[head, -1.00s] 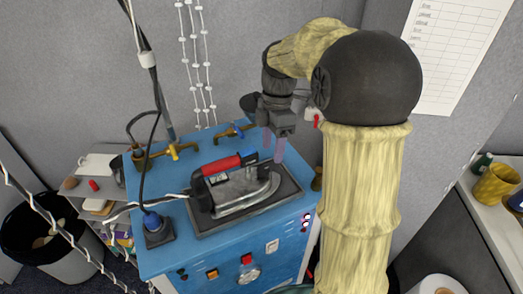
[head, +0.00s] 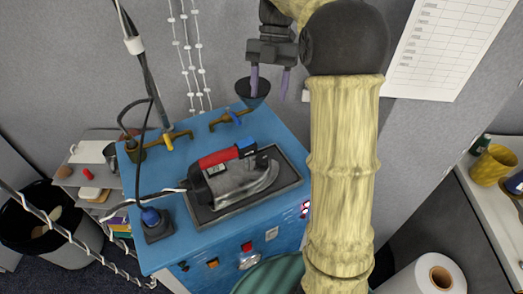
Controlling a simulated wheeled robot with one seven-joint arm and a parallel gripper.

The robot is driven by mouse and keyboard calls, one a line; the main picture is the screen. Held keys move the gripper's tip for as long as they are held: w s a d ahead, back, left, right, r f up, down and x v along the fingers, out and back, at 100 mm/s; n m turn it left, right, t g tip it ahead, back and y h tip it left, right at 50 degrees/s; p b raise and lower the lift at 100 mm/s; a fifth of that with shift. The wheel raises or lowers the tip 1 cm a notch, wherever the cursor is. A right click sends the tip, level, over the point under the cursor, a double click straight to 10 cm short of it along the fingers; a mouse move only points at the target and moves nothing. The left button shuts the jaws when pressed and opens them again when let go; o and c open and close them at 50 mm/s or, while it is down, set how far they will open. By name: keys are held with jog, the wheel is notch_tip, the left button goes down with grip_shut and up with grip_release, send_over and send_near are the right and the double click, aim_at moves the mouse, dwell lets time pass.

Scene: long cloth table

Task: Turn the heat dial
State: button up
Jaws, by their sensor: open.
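A round silver dial (head: 249,260) shows on the front face of the blue cabinet (head: 205,262); I cannot read its markings. A black and grey iron (head: 240,180) with a red handle (head: 219,158) lies on a dark tray (head: 290,170) on the cabinet's top. My gripper (head: 270,82) points down behind the cabinet's back edge, in front of the grey wall. Its two purple fingers are apart with nothing between them. It is well away from the dial. A dark funnel-like cup (head: 253,90) shows just behind the left finger.
Brass valves with a yellow handle (head: 168,142) and a blue handle (head: 234,117) line the cabinet's back. A black cord (head: 137,185) runs at its left. A red button (head: 247,246) and an orange switch (head: 212,263) sit near the dial. A paper roll (head: 430,278) stands at the lower right.

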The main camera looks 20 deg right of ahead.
aim_at(262, 158)
jog(key=p+x, duration=0.1)
jog(key=x, duration=1.6)
jog(key=c, duration=1)
jog(key=shift+m, duration=0.4)
jog(key=m+t+y+b, duration=0.1)
jog(key=m, duration=0.3)
jog(key=shift+s+d+b, duration=0.15)
jog(key=shift+b, duration=0.2)
jog(key=m+t+b, duration=0.1)
jog(key=m, duration=0.1)
jog(key=m+t+y+b, duration=0.1)
jog(key=m, duration=0.1)
jog(key=shift+s+f+m, duration=0.1)
jog(key=shift+s+m, duration=0.05)
jog(key=shift+m, duration=0.25)
jog(key=m+t+b, duration=0.1)
jog(key=m+b, duration=0.1)
jog(key=m+t+b, duration=0.1)
jog(key=m+b, duration=0.1)
jog(key=m, duration=0.1)
jog(key=shift+s, duration=0.2)
jog(key=m+t+b, duration=0.1)
jog(key=m, duration=0.1)
jog(key=m+t+b, duration=0.1)
jog(key=m, duration=0.2)
jog(key=shift+s+h, duration=0.1)
jog(key=shift+h, duration=0.2)
jog(key=shift+m, duration=0.4)
